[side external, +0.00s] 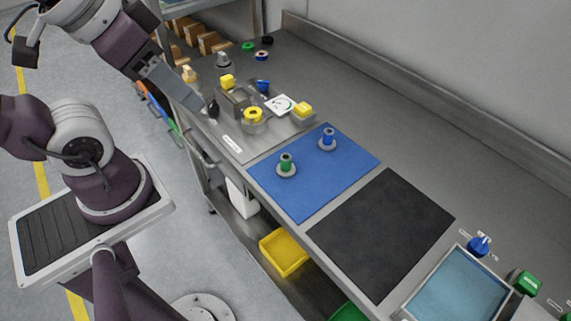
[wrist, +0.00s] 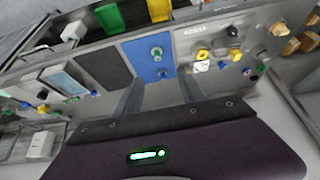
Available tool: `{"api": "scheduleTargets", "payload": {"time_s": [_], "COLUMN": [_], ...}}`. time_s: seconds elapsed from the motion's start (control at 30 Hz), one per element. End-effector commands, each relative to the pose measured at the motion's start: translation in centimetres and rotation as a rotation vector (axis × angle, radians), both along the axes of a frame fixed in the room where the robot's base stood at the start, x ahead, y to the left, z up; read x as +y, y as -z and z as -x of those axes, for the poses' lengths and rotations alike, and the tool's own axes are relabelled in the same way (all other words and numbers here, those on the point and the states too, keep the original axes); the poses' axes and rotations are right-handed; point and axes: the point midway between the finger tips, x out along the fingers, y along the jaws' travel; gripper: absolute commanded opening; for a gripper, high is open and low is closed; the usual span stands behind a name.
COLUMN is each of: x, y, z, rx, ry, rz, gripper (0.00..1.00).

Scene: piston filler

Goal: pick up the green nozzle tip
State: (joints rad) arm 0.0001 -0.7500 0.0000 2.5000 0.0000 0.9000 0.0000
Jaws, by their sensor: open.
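The green nozzle tip (side external: 286,160) stands upright in a round grey base on the blue mat (side external: 312,195), near the bench's front edge. It also shows in the wrist view (wrist: 156,53), beyond my fingers, on the blue mat there. A blue nozzle tip (side external: 328,138) stands in a similar base on the mat's back part. My gripper (side external: 204,103) is at the upper left, well apart from the green tip. In the wrist view my gripper (wrist: 160,83) has its two fingers spread with nothing between them.
A machine plate with yellow-capped parts (side external: 254,115), a gauge (side external: 281,105) and a black knob (side external: 213,108) lies left of the mat. A black mat (side external: 380,235) is clear. A light-blue tray (side external: 455,290) and a green cap (side external: 526,283) sit at lower right.

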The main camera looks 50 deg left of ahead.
Motion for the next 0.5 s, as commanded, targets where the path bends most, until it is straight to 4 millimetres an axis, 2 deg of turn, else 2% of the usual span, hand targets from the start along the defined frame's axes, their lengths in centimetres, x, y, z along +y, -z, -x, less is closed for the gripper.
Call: {"api": "scheduleTargets", "payload": {"time_s": [0.17,0.27,0.37,0.47,0.5], "x": [0.0,-0.5,-1.2,-1.7,-1.8], "y": [0.0,0.3,1.8,5.2,6.9], "z": [-0.1,-1.8,-5.7,-10.4,-12.0], "rx": [0.003,0.055,0.175,0.309,0.355], "ry": [-0.004,-0.081,-0.291,-0.578,-0.697], "rz": [0.005,0.072,0.213,0.337,0.371], "gripper": [0.47,0.47,0.47,0.47,0.47]}}
